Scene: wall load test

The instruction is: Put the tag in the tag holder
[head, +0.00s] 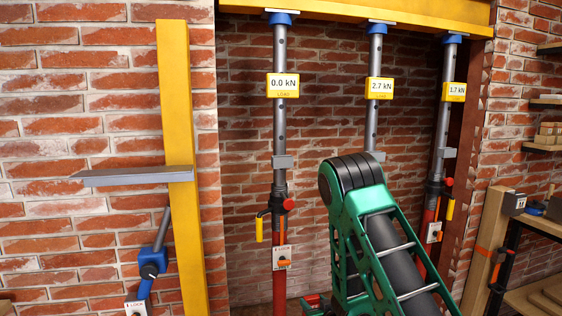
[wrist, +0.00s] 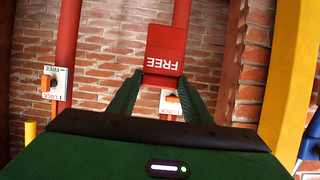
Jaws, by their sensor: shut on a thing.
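A red tag with the word FREE (wrist: 165,48) is held between the fingertips of my gripper (wrist: 160,80) in the wrist view, its lettering upside down there. The gripper is shut on the tag's narrow end. Behind it stands a red post (wrist: 181,20), and a white plate with an orange lever (wrist: 172,103) shows between the fingers, partly hidden. I cannot tell how far the tag is from the post. I cannot make out a tag holder for certain in either view. In the head view my green arm hides the gripper and the tag.
Three props carry yellow load displays reading 0.0 kN (head: 283,85), 2.7 kN (head: 380,89) and 1.7 kN (head: 454,92) under a yellow beam (head: 400,12). A yellow post (head: 178,110) with a grey bar (head: 130,177) stands left, near a blue prop (head: 153,262). Shelves (head: 545,149) are at right.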

